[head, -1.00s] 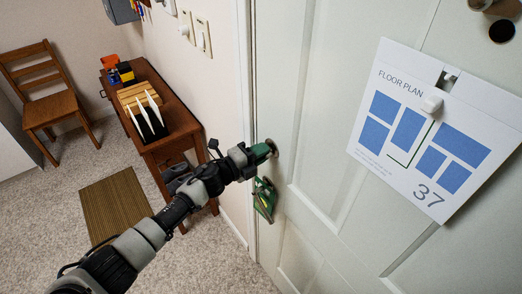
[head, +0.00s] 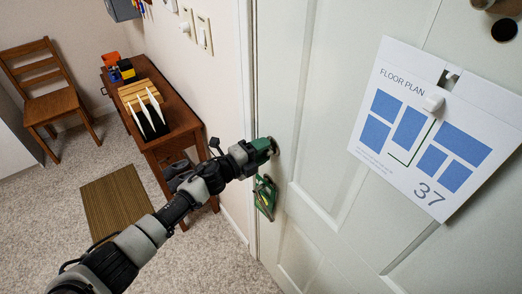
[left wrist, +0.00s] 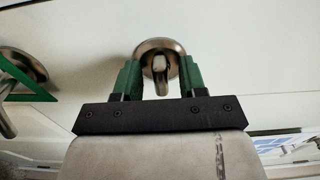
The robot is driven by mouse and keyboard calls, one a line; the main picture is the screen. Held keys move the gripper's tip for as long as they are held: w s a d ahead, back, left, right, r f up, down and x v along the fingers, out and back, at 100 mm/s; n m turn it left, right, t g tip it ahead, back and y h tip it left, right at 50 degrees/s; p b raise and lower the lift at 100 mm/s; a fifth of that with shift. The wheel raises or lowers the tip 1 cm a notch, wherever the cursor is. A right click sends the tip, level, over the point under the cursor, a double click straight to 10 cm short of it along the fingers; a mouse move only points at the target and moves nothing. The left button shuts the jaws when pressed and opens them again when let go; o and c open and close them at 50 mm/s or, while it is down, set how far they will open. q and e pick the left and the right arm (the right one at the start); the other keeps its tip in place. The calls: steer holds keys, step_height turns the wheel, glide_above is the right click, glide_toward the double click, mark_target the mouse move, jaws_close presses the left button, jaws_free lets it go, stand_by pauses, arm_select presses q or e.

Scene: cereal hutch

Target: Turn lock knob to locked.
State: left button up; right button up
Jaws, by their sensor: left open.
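The lock knob (left wrist: 161,72) is a metal thumb-turn on a round plate on the white door. In the left wrist view it stands between the two green fingers of my left gripper (left wrist: 160,80). The fingers are open, one on each side, with a gap to the turn piece. In the head view my left gripper (head: 265,147) reaches the door near its left edge and hides most of the knob; part of its round plate (head: 273,146) shows. My right gripper is in neither view.
A green tag (head: 265,197) hangs from the door hardware below; a round metal plate and lever (left wrist: 22,68) show at left in the wrist view. A floor plan sign (head: 430,130) hangs on the door. A wooden desk (head: 165,105) stands left.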

arm_select(q)
steer(key=shift+a, duration=0.1)
steer(key=b+v, duration=0.2)
steer(key=v, duration=0.8)
steer(key=shift+s+a, duration=0.2)
steer(key=shift+a, duration=0.05)
